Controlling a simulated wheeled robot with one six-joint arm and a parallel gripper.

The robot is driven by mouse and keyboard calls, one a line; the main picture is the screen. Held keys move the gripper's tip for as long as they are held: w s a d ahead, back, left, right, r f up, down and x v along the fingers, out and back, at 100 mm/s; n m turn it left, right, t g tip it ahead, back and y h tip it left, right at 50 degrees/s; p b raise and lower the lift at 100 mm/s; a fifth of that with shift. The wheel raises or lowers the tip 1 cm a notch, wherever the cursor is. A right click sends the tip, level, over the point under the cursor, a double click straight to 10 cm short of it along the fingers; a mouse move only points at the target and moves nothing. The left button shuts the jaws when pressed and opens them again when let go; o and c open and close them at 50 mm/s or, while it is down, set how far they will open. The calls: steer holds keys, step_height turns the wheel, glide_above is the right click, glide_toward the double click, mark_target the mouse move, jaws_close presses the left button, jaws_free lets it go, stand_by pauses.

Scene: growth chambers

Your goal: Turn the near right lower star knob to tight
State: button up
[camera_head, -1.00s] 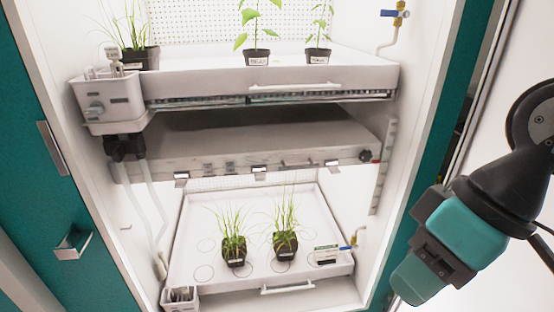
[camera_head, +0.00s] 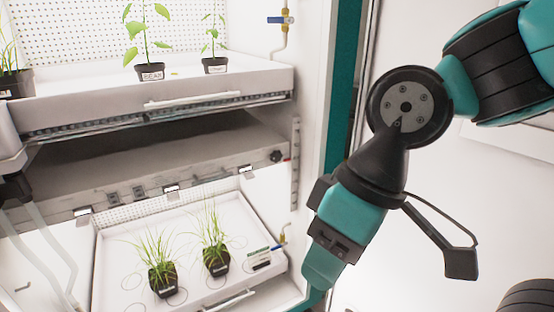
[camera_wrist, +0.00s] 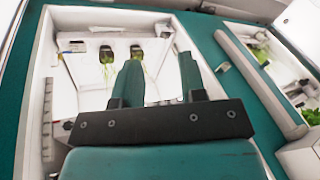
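A small dark knob (camera_head: 275,156) sits at the right front end of the grey panel (camera_head: 140,185) under the upper shelf, beside a vertical slotted rail. It is too small to tell its star shape or how tight it is. My gripper (camera_wrist: 160,72) shows two teal fingers with a clear gap and nothing between them, so it is open. In the head view my wrist hangs right of the chamber opening, apart from the knob. My fingertips cannot be made out there.
The upper tray (camera_head: 200,85) holds potted plants; the lower tray (camera_head: 115,245) holds two grassy pots (camera_head: 163,278). A blue-handled valve (camera_head: 281,19) is on the right wall. The teal door frame (camera_head: 341,90) stands between the chamber and my arm. A second chamber shows in the wrist view (camera_wrist: 265,60).

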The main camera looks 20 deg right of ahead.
steer(key=o, duration=0.3)
steer(key=shift+w+f, duration=0.15)
steer(key=o, duration=0.3)
steer(key=w+a+f+t+y+b, duration=0.2)
steer(key=w+f+b, duration=0.3)
steer(key=w, duration=0.4)
steer(key=shift+a+n+t+y+b, duration=0.25)
steer(key=shift+n+t+y+b, duration=0.05)
steer(key=shift+t+y, duration=0.1)
steer(key=m+t+h+b, duration=0.4)
steer(key=m+t+b, duration=0.2)
steer(key=t+b, duration=0.7)
glide_toward(277, 156)
steer(key=w+p, duration=0.3)
steer(key=w+a+f+t+p, duration=0.1)
steer(key=w+p, duration=0.2)
steer(key=w+t+p, duration=0.1)
steer(key=w+p, duration=0.1)
steer(key=p, duration=0.1)
steer(key=shift+w+a+f, duration=0.25)
steer(key=shift+w+f, duration=0.15)
steer(key=c, duration=0.9)
